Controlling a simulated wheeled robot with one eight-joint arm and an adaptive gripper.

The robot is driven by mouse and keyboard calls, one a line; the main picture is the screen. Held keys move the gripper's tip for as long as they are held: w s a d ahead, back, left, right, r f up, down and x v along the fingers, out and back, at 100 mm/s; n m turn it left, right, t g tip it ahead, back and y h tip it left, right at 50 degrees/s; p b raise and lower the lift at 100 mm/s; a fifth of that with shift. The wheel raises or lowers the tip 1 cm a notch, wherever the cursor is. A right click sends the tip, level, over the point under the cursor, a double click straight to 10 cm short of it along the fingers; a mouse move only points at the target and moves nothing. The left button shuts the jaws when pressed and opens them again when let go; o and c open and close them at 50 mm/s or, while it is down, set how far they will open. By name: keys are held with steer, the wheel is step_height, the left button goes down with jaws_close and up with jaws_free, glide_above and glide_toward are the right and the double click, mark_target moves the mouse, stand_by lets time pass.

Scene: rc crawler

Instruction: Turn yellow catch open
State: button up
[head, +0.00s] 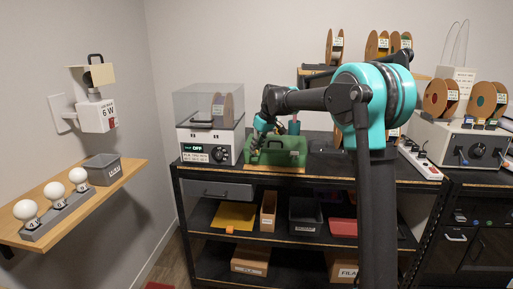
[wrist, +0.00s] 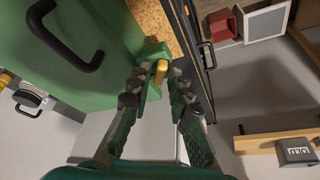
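A green case (head: 278,153) with a dark handle stands on the black bench in the head view. In the wrist view its green lid (wrist: 60,85) and black handle (wrist: 62,38) fill the upper left. A small yellow catch (wrist: 160,70) sits at the case's edge, between the fingertips of my gripper (wrist: 162,80). The fingers are close around it, one on each side; I cannot tell whether both touch it. Another yellow part (wrist: 7,79) shows at the left edge. In the head view my gripper (head: 257,138) is at the case's left end, partly hidden by my arm.
A device with a clear cover and an "OFF" display (head: 209,146) stands just left of the case. A power strip (head: 420,162) and spools are to the right. A wooden wall shelf (head: 125,178) with bulbs is at the left. Shelves with bins lie below the bench top.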

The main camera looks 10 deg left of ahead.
steer(key=shift+c, duration=0.6)
jaws_close()
steer(key=m, duration=0.2)
steer(key=m+t+h, duration=0.1)
steer(key=m, duration=0.1)
steer(key=shift+s+a+m+h, duration=0.2)
steer(key=shift+m+h, duration=0.1)
steer(key=shift+m, duration=0.1)
steer(key=m+h, duration=0.1)
steer(key=m, duration=0.1)
steer(key=m+h, duration=0.1)
steer(key=m, duration=0.2)
steer(key=shift+a, duration=0.2)
steer(key=shift+m+t, duration=0.3)
steer(key=shift+m, duration=0.1)
steer(key=shift+o, duration=0.6)
jaws_free()
